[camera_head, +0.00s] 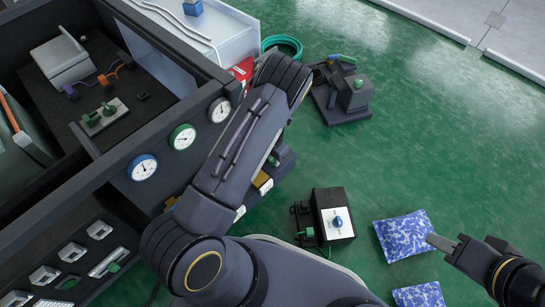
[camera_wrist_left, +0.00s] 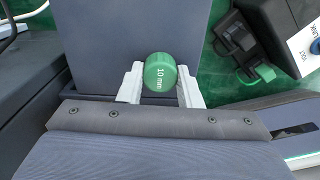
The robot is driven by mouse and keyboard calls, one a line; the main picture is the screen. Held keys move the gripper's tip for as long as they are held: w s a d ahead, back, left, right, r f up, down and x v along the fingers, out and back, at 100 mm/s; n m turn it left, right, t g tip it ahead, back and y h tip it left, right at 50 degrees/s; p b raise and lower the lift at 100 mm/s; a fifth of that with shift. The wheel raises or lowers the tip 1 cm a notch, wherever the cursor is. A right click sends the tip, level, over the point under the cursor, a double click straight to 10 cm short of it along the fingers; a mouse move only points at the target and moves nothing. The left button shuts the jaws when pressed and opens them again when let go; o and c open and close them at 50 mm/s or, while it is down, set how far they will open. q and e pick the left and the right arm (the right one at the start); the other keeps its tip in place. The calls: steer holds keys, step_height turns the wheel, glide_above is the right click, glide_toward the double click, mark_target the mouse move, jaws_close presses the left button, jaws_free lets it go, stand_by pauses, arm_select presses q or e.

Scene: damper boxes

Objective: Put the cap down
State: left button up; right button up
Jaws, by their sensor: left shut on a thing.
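A green cap marked "10 mm" (camera_wrist_left: 161,73) is between the two pale fingers of my left gripper (camera_wrist_left: 160,85), which is shut on it. Behind the cap in the left wrist view is a flat dark grey surface (camera_wrist_left: 110,40); I cannot tell whether the cap touches it. In the head view my left arm hides the left gripper and the cap. My right gripper (camera_head: 443,244) is at the right edge, above the blue-and-white patterned bags; whether it is open does not show.
A dark cabinet (camera_head: 120,175) with several round gauges stands at the left. On the green floor are a black box with a white top (camera_head: 333,215), a dark device (camera_head: 345,95), a coiled green hose (camera_head: 282,46) and a patterned bag (camera_head: 402,236). Floor between them is clear.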

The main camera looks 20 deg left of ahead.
arm_select(q)
steer(key=o, duration=1.1)
step_height(320, 180, up, 12)
steer(key=p, duration=0.6)
step_height(320, 180, up, 13)
steer(key=m+t+h, duration=0.1)
steer(key=m+h, duration=0.2)
steer(key=m, duration=0.3)
glide_above(272, 158)
steer(key=s+d, duration=0.2)
steer(key=s, duration=0.1)
steer(key=s+r+m+t+h, duration=0.1)
steer(key=s+r+m, duration=0.2)
steer(key=r+m, duration=0.15)
steer(key=s+r+m+h, duration=0.1)
steer(key=s+r+m, duration=0.2)
steer(key=r, duration=0.3)
steer(key=s+r+m+t, duration=0.1)
steer(key=s+r+m, duration=0.2)
steer(key=s+m, duration=0.2)
steer(key=s+r+m+t, duration=0.1)
steer(key=s+r+m, duration=0.1)
steer(key=s+m, duration=0.4)
steer(key=s+d+r+m+t+y, duration=0.1)
steer(key=s+r+m, duration=0.2)
steer(key=s+m, duration=0.2)
steer(key=shift+s+r+m+t, duration=0.3)
steer(key=shift+s+r+m, duration=0.05)
steer(key=shift+s, duration=0.35)
steer(key=shift+r, duration=0.1)
